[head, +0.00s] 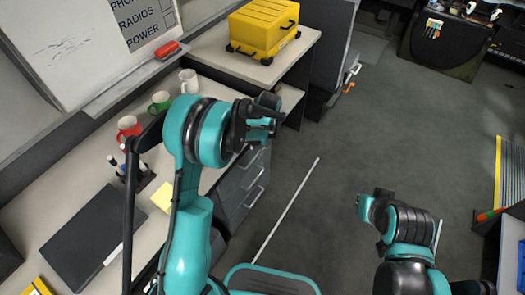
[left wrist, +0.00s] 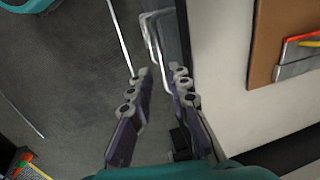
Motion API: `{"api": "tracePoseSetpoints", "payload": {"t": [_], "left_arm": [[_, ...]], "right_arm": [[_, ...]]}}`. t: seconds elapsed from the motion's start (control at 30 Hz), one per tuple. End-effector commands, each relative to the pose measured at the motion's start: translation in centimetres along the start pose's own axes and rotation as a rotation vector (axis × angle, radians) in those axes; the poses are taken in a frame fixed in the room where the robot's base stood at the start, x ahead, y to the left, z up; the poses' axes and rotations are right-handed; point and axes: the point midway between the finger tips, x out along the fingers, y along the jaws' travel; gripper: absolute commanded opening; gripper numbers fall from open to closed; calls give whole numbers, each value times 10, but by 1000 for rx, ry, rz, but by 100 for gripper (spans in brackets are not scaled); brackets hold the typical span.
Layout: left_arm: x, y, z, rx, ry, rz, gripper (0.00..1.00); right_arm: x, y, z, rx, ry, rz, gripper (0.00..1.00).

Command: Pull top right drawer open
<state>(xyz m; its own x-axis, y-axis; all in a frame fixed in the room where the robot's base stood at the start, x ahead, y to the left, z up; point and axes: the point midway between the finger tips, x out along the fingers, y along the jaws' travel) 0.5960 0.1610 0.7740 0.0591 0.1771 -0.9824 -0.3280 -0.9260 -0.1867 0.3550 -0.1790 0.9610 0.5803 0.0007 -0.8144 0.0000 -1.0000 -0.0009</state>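A grey drawer unit (head: 236,199) with silver bar handles stands under the desk, just below my left gripper in the head view. Its drawers look shut. The upper handle (head: 253,177) lies above a lower one (head: 255,197). My left gripper (head: 280,117) shows above the drawer fronts. In the left wrist view its two fingers (left wrist: 163,72) are apart with nothing gripped. A silver handle (left wrist: 152,42) shows just beyond the fingertips and partly between them; contact cannot be told. My right arm is at the lower right in the head view; its fingers cannot be made out.
The desk (head: 95,185) holds mugs (head: 160,101), a pen holder (head: 135,175) and a dark folder (head: 80,236). A yellow case (head: 263,27) stands on the far counter.

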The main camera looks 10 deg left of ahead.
Motion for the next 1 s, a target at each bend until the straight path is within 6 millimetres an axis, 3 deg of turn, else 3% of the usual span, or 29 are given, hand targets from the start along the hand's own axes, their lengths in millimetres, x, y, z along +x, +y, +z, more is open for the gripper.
{"api": "tracePoseSetpoints", "payload": {"t": [0.17, 0.5, 0.83, 0.9, 1.0], "left_arm": [[18, 0, 0, -1, 0, 0, 18], [71, 0, 0, -2, 1, 0, 18], [76, 0, 0, -1, 1, 1, 18], [76, 0, 0, -1, 1, 0, 0], [76, 0, 0, -1, 1, 0, 0]], "right_arm": [[7, 0, 5, 0, 0, 0, 0], [26, 0, 19, 0, 0, 0, 0], [27, 0, 19, 0, 0, 0, 0], [27, 0, 19, 0, 0, 0, 0], [27, 0, 19, 0, 0, 0, 0]]}}
